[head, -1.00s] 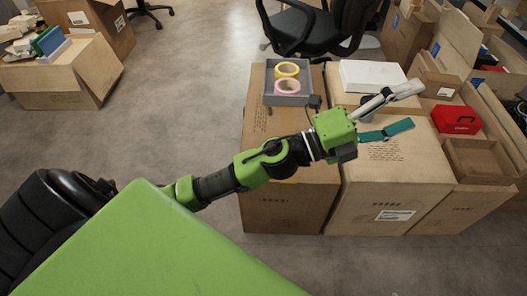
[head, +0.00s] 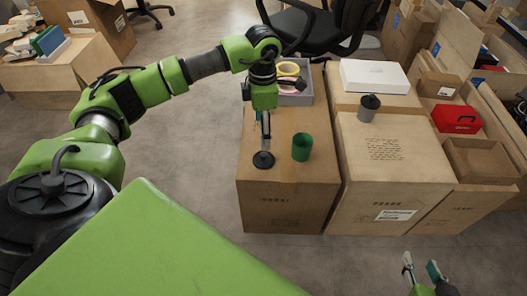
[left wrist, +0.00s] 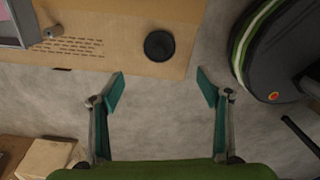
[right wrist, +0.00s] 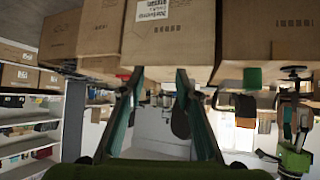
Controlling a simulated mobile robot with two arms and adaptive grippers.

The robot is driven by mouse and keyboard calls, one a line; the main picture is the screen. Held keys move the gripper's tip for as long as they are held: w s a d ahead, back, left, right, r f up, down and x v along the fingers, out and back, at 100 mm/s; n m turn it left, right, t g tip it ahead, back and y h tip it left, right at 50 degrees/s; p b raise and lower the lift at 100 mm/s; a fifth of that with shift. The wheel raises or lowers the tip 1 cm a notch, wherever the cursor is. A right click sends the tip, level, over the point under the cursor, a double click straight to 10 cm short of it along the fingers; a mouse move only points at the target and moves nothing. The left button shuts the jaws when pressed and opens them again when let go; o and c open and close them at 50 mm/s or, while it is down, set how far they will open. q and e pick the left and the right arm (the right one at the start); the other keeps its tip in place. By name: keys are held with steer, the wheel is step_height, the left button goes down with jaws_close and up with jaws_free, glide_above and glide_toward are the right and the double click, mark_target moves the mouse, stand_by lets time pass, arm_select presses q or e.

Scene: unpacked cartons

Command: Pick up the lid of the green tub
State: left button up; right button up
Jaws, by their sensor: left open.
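The open green tub (head: 302,147) stands upright on the left carton. A round black lid (head: 264,160) lies on the carton to its left; it also shows in the left wrist view (left wrist: 159,46), close to the carton's edge. My left gripper (head: 265,136) points down just behind the lid. In the left wrist view its fingers (left wrist: 162,88) are wide apart with nothing between them, and the lid lies beyond the fingertips. My right gripper (head: 421,266) is at the bottom right, in front of the cartons, its fingers apart and empty; they also show in the right wrist view (right wrist: 158,78).
A grey tub (head: 367,112) with a black lid stands on the middle carton (head: 385,185). A grey tray (head: 295,99) with tape rolls is behind my left gripper. A white box (head: 375,76) and a red case (head: 457,119) stand to the right. The left carton's front (head: 280,185) is clear.

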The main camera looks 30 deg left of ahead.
arm_select(q)
steer(key=b, duration=0.1)
glide_above(263, 155)
step_height(263, 155, down, 7)
steer(key=shift+r, duration=0.15)
steer(key=shift+f+b, duration=0.35)
steer(key=shift+f, duration=0.15)
step_height(263, 155, down, 5)
steer(key=shift+r+b, duration=0.2)
steer(key=shift+b, duration=0.65)
steer(key=shift+f, duration=0.1)
steer(key=c, duration=0.8)
arm_select(e)
steer(key=w+a+r+t+y, duration=0.1)
steer(key=r+t, duration=0.3)
steer(key=r, duration=0.4)
steer(key=w+a+r+t+y, duration=0.2)
steer(key=w+r+t, duration=0.2)
steer(key=r, duration=0.5)
steer(key=shift+w+a+t, duration=0.35)
steer(key=shift+a+t, duration=0.05)
steer(key=shift+t, duration=0.3)
